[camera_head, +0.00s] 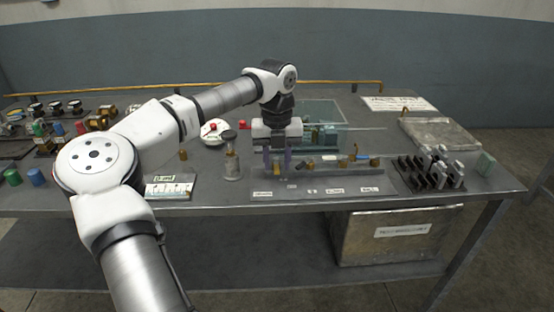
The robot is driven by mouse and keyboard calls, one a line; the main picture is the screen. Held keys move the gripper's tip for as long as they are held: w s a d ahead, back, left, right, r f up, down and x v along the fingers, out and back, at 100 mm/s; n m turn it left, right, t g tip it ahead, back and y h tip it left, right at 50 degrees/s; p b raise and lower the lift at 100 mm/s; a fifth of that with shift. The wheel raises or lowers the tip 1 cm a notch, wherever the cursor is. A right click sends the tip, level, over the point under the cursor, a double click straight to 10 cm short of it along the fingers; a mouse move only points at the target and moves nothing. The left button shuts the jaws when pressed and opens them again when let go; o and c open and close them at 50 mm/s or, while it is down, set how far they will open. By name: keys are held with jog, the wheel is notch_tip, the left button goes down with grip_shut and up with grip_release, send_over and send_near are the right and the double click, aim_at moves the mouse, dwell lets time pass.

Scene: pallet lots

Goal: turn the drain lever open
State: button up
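A low grey board (325,190) with a row of small brass-coloured fittings and white labels lies along the table's front edge. A small blue piece (362,157) sits among the fittings at the right. It may be the drain lever, but the parts and labels are too small to tell. My gripper (277,163) points down over the left end of the board, with its two dark purplish fingers apart. Nothing clear shows between them. A small brass fitting (283,169) is close to the fingertips; I cannot tell whether they touch. My gripper hides part of the board behind it.
A black rack (428,172) stands to the right, with a grey tray (440,133) behind. Several small coloured parts crowd the left side.

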aim_at(277, 167)
notch_tip(277, 167, up, 14)
dwell(0.5)
